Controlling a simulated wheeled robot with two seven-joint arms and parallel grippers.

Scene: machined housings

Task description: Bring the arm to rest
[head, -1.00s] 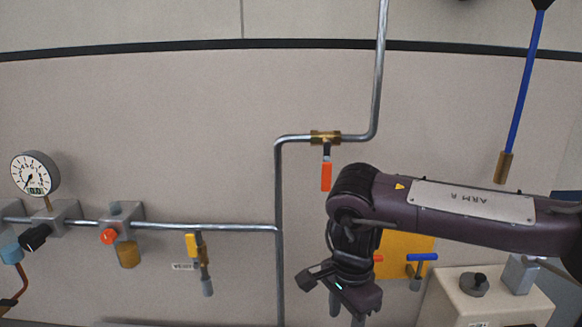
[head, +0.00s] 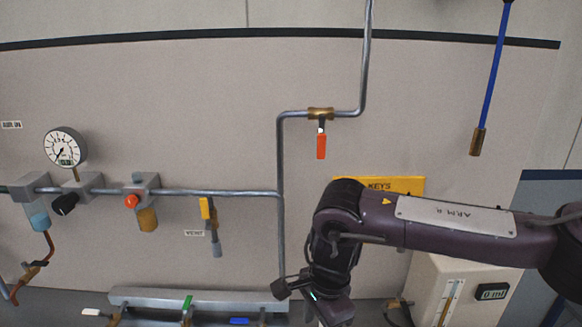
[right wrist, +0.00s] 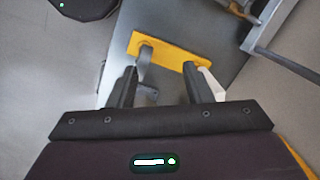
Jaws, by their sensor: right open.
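A yellow plate (right wrist: 172,50) with a grey hook-like part (right wrist: 145,66) shows beyond the fingertips; the distance is hard to tell. A white piece (right wrist: 213,84) shows beside the right finger. My left gripper is not in view.
The wall carries a pipe (head: 282,200), a gauge (head: 65,147), an orange-handled valve (head: 321,145) and a yellow-handled vent valve (head: 206,208). A yellow KEYS panel (head: 405,185) is behind my arm. A rail (head: 150,297) with several handles runs below. A beige box (head: 425,285) stands right.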

